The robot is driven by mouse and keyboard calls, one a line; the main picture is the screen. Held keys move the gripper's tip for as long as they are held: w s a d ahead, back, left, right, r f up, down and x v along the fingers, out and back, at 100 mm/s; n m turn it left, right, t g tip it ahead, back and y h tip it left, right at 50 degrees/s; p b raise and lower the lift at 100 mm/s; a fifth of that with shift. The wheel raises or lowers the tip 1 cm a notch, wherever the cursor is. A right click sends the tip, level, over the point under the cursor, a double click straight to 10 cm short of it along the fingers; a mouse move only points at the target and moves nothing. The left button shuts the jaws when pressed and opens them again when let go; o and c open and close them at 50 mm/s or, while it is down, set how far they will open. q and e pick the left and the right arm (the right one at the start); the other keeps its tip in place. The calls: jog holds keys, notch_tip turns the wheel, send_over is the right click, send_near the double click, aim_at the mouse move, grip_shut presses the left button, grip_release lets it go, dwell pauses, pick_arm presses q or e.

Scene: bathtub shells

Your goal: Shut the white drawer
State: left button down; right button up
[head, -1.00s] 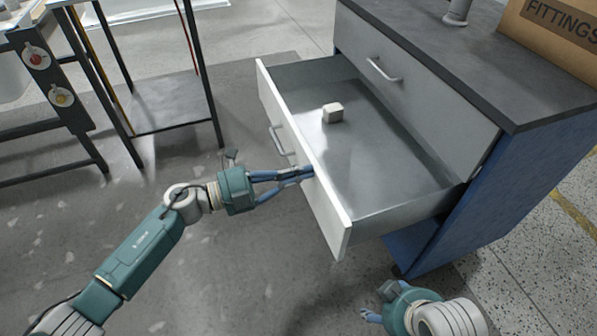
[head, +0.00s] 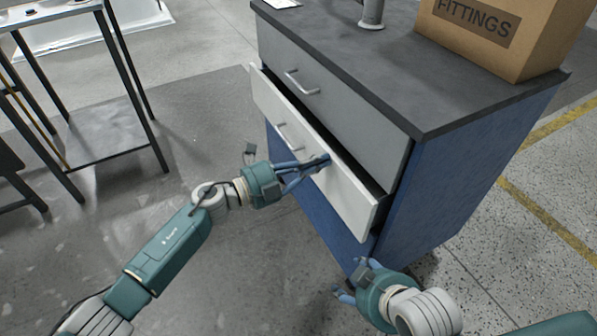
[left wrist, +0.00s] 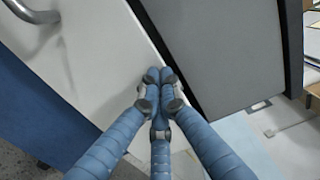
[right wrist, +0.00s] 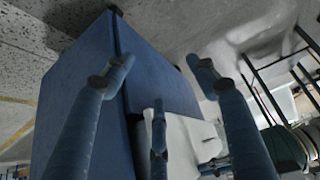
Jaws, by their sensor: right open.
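The white drawer (head: 345,187) of the blue cabinet stands slightly open, with a narrow dark gap behind its front. Its metal handle (head: 292,137) is left of my gripper. My left gripper (head: 322,163) has its fingertips together at the upper part of the white front, right of the handle. In the left wrist view the closed fingers (left wrist: 160,75) reach the top edge of the white front (left wrist: 95,60), with nothing held. My right gripper (head: 352,278) is low near the cabinet's front right corner. In the right wrist view its fingers (right wrist: 160,75) are spread and empty.
A grey drawer (head: 330,95) with a handle sits shut above. The dark countertop (head: 400,80) carries a cardboard box (head: 500,40) and a grey cylindrical object (head: 372,12). A black-framed table (head: 110,130) stands at left. The floor in front is open.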

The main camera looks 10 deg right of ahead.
aim_at(334, 154)
pick_arm(q)
jog(key=x, duration=0.4)
jog(key=shift+b, duration=0.4)
jog(key=shift+d+r, duration=0.1)
jog(key=shift+r, duration=0.1)
pick_arm(e)
jog(key=w+a+r+t, duration=0.2)
jog(key=w+r+t, duration=0.1)
jog(key=w, duration=0.3)
jog(key=shift+a+r+y, duration=0.15)
jog(key=shift+r+y, duration=0.25)
jog(key=shift+r, duration=0.25)
pick_arm(q)
jog(key=shift+w, duration=0.1)
pick_arm(e)
jog(key=shift+s, duration=0.1)
